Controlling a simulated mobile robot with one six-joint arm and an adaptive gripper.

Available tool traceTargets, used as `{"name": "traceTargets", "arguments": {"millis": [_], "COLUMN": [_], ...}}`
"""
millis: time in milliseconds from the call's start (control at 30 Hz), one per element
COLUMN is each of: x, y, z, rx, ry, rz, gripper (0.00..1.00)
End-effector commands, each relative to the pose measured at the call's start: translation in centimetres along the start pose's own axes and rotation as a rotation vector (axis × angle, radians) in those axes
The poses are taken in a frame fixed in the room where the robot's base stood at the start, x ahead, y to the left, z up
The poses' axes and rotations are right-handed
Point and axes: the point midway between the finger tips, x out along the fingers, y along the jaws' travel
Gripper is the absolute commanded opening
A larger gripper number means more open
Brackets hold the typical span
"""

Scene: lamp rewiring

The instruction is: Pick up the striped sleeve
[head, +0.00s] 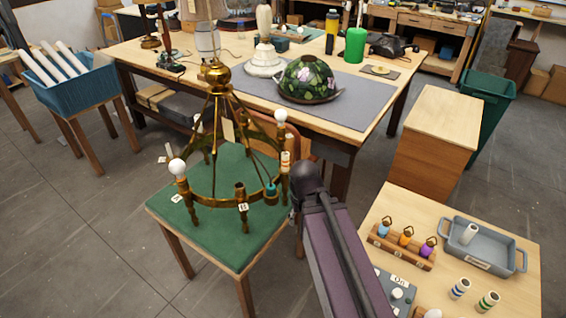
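Two striped sleeves stand on the light wooden table at the lower right. One is white with blue bands (460,288), and the other is white with green bands (488,301). A pale sleeve with darker bands (285,162) sits on the right side of the brass chandelier (218,78). My arm reaches up from the bottom edge and ends beside the chandelier's right side. My gripper (294,213) is mostly hidden there behind my arm. Its fingers are too small and covered to tell whether they are open, shut or holding anything.
The chandelier stands on a green-topped table (165,210). A grey tray (508,258) holds a white sleeve (468,234). A wooden rack (400,249) holds blue, orange and purple pieces. A switch panel (394,280) stands near my arm. A stained-glass shade (308,78) sits on the workbench behind.

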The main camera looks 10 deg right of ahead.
Motion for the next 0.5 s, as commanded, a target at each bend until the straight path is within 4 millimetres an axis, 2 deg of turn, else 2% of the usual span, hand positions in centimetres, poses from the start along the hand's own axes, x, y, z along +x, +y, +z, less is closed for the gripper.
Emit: {"name": "traceTargets", "arguments": {"millis": [167, 267, 367, 500], "x": [-0.7, -1.7, -3.0, -5.5], "y": [0.0, 0.0, 0.0, 0.7], "z": [-1.2, -2.9, -5.3, -9.9], "rx": [-0.009, -0.022, -0.044, -0.080], "ry": [0.000, 0.000, 0.000, 0.000], "rz": [0.000, 0.000, 0.000, 0.000], "gripper": [0.78, 0.78, 0.78, 0.78]}}
